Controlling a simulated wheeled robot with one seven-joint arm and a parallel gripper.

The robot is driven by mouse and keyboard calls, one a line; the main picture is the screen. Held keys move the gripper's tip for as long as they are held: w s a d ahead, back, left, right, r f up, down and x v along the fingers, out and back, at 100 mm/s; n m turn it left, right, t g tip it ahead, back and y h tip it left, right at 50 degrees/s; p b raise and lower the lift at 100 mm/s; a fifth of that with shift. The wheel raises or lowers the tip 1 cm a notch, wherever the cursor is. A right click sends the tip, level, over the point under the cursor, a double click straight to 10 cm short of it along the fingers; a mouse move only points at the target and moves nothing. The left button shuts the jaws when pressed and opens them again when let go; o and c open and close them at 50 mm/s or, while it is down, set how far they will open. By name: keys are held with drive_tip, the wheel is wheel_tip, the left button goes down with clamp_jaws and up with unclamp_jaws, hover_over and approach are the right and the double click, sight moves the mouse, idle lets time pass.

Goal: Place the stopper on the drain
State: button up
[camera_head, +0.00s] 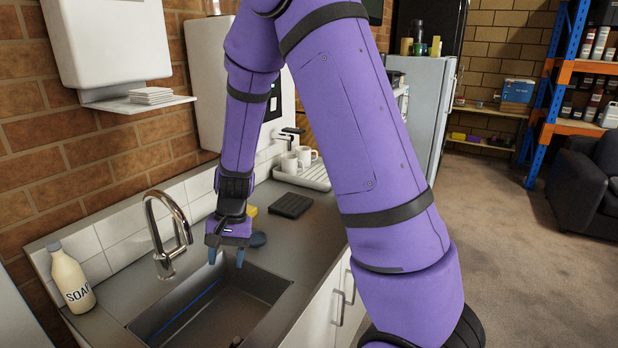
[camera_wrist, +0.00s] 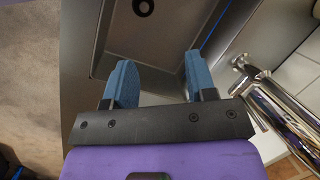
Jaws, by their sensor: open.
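My gripper (camera_head: 226,257) hangs over the back edge of the sink basin (camera_head: 262,284), its blue fingers pointing down. In the wrist view my gripper (camera_wrist: 163,72) is open, with nothing between the fingers. In the wrist view the drain (camera_wrist: 143,7) is a dark round opening in the basin floor at the top edge. The stopper is not seen in the wrist view.
A chrome faucet (camera_head: 165,232) curves over the basin's left side and shows close beside my gripper in the wrist view (camera_wrist: 270,95). A soap bottle (camera_head: 72,282) stands left. A yellow sponge (camera_head: 251,210), a dark pad (camera_head: 291,205) and mugs on a rack (camera_head: 318,178) are behind.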

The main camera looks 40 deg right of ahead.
drive_tip(key=s+d+r+n+t+h, duration=0.1)
drive_tip(key=s+d+r+n+t, duration=0.1)
drive_tip(key=s+r, duration=0.9)
drive_tip(key=s+d+r+n+t+h, duration=0.2)
drive_tip(key=s+r+n, duration=0.3)
drive_tip(key=s+r, duration=0.7)
wheel_tip(320, 180, up, 3)
drive_tip(key=shift+d+r+t, duration=0.15)
drive_tip(key=shift+d+t, duration=0.25)
drive_tip(key=shift+t, duration=0.5)
drive_tip(key=shift+w, duration=0.15)
